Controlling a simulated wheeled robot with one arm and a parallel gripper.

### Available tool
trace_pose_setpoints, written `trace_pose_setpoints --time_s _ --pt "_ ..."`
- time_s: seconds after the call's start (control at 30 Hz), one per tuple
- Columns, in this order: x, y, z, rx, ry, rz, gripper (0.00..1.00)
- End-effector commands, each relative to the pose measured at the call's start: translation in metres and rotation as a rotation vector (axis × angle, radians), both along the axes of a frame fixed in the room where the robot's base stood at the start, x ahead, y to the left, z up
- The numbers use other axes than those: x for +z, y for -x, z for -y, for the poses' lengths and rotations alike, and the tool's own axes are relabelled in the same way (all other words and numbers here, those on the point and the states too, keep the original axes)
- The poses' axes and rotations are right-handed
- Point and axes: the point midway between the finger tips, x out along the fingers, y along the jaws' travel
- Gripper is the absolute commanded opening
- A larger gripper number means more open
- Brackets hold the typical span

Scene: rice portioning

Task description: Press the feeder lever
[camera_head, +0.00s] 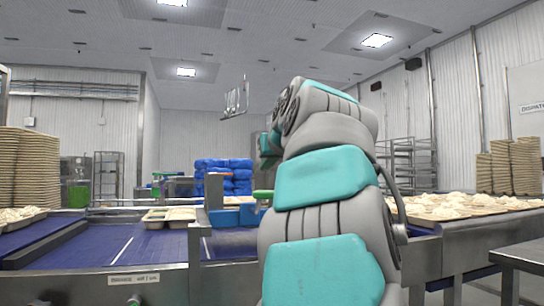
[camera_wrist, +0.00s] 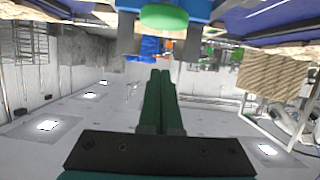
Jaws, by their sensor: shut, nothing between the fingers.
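A green rounded pad (camera_wrist: 163,17), which looks like the feeder lever's end, shows at the top of the wrist view, between two grey posts under a blue housing. I cannot tell the exact distance.
A blue conveyor (camera_head: 95,247) with metal rails runs across the front left. Rice trays (camera_head: 450,209) lie on the right conveyor. Tray stacks (camera_head: 28,168) stand at the left, and a metal table (camera_head: 521,254) at lower right.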

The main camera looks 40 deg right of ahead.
Motion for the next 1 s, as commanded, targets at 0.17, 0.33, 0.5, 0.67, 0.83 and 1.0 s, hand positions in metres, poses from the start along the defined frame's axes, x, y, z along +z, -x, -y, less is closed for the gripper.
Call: trace_pose_setpoints --time_s 0.17,0.33,0.5,0.67,0.83,1.0 --pt "-0.012 -0.011 0.004 0.000 -0.005 -0.001 0.00" --pt "-0.024 -0.009 0.004 -0.002 -0.001 0.002 0.00" --pt "-0.037 -0.009 0.004 -0.001 -0.002 0.000 0.00" --pt "-0.043 -0.008 0.004 0.002 -0.002 0.000 0.00" --pt "-0.045 -0.008 0.005 0.000 -0.002 0.000 0.00" --pt "-0.044 -0.008 0.005 0.001 -0.001 0.000 0.00"
